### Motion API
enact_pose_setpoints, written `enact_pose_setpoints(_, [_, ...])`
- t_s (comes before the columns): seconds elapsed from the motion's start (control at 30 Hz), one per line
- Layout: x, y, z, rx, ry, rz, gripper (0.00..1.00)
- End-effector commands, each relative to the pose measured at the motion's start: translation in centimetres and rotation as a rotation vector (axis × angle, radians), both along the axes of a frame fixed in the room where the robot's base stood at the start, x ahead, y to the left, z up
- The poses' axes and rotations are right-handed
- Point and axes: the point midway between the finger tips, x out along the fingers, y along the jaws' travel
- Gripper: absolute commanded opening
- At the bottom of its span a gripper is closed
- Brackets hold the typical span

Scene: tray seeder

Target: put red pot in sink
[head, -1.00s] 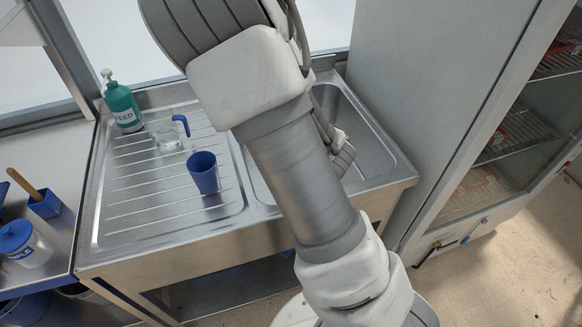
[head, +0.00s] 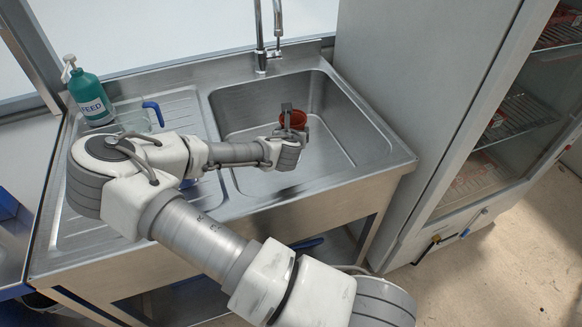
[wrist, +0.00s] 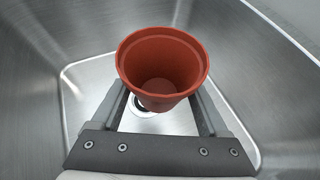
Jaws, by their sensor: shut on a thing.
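The red pot (head: 294,119) is over the sink basin (head: 338,155) in the head view, toward its back middle. In the wrist view the red pot (wrist: 162,62) is upright and empty, with its open rim facing the camera. My gripper (head: 293,122) is shut on the pot, one finger on each side of it; the fingers also show in the wrist view (wrist: 163,106). The basin floor (wrist: 85,85) and drain show below the pot. I cannot tell whether the pot's base touches the floor.
A faucet (head: 268,38) rises at the sink's back edge. On the drainboard at left stand a green FEED bottle (head: 90,92) and a clear jug with a blue handle (head: 153,113), partly behind my arm. A tall grey cabinet (head: 410,90) stands close on the right.

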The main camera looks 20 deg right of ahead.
Motion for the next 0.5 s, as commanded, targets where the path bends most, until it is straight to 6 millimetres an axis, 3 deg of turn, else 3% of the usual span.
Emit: enact_pose_setpoints(0.5, [0.9,-3.4,-1.4,-0.004,0.003,-0.207,0.25])
